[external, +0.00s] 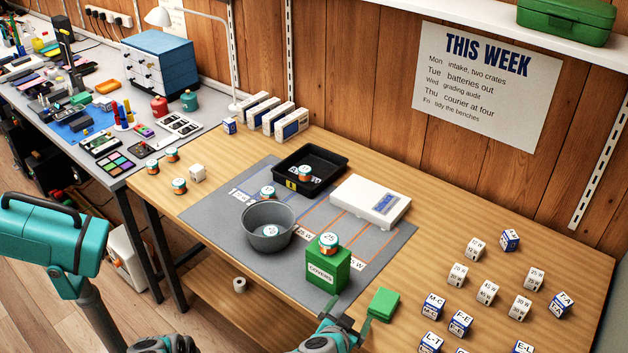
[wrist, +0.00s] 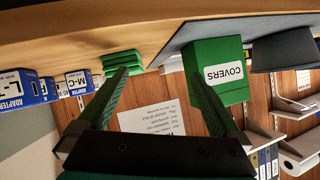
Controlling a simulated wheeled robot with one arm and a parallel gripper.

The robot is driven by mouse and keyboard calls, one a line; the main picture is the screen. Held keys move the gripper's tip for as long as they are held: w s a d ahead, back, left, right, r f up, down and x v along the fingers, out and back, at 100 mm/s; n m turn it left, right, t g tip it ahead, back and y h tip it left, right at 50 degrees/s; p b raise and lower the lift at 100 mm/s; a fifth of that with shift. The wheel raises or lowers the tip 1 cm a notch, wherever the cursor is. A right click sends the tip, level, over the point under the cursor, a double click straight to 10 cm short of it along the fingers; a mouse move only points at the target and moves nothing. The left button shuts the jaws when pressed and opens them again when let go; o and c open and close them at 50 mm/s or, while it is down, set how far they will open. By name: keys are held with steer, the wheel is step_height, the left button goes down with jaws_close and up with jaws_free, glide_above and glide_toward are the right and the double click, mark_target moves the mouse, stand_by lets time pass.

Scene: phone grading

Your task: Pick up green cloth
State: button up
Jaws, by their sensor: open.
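The green cloth (external: 384,304) lies folded on the bare wooden table near its front edge, just right of the grey mat. It also shows in the wrist view (wrist: 122,62) as a stack of green folds beside the tip of one finger. My gripper (external: 350,314) is at the front edge of the table, left of the cloth in the external view. In the wrist view my gripper (wrist: 158,76) has its two fingers spread wide with nothing between them. I cannot tell whether a finger touches the cloth.
A green COVERS box (external: 321,275) stands left of the cloth and shows close to the other finger in the wrist view (wrist: 222,72). A grey bucket (external: 268,228) is farther left. White cubes and blue-and-white adapter boxes (external: 460,322) stand to the right. Bare wood lies behind the cloth.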

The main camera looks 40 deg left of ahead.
mark_target(383, 305)
steer(key=w+d, duration=0.1)
steer(key=w+d+n+h+b, duration=0.1)
steer(key=d, duration=0.1)
steer(key=d+f+n+t+b, duration=0.1)
steer(key=shift+w+d, duration=0.4)
steer(key=x, duration=0.7)
steer(key=shift+w+r, duration=0.15)
steer(key=shift+w, duration=0.25)
steer(key=c, duration=1.3)
steer(key=shift+d+r, duration=0.1)
steer(key=shift+r, duration=0.1)
